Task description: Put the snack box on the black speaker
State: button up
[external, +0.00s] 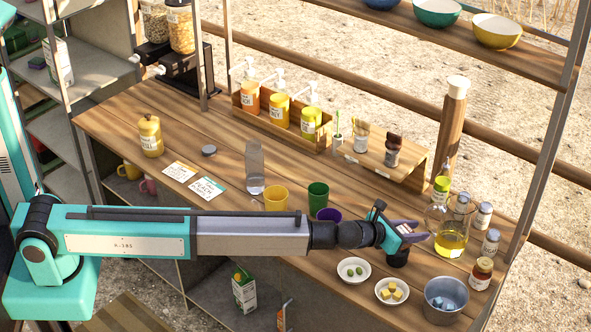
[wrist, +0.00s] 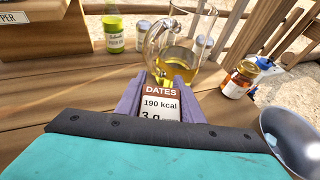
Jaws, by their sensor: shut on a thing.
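The snack box (wrist: 161,104), with a brown top band reading "DATES" and a white label below, is between the two purple fingers of my gripper (wrist: 160,98) in the wrist view. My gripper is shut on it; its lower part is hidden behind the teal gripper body. In the external view my gripper (external: 413,232) reaches over the right part of the wooden counter, just left of the oil jug. A small dark round thing (external: 398,258) shows directly below it. I cannot tell whether this is the black speaker; no other speaker shows clearly.
Close ahead stands the glass oil jug (external: 452,242), with several jars to its right. A metal pot (external: 446,300) and two small white bowls (external: 353,270) are at the front. Cups (external: 318,196) stand to the left. The counter's left middle (external: 115,125) is fairly clear.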

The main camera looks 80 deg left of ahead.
jog(key=shift+f, duration=0.25)
jog(key=o, duration=1.1)
jog(key=shift+r, duration=0.1)
jog(key=shift+s, duration=0.15)
jog(key=b+v, duration=0.2)
jog(key=v, duration=0.9)
jog(key=shift+s+d, duration=0.2)
jog(key=shift+s, duration=0.1)
jog(key=shift+r, duration=0.15)
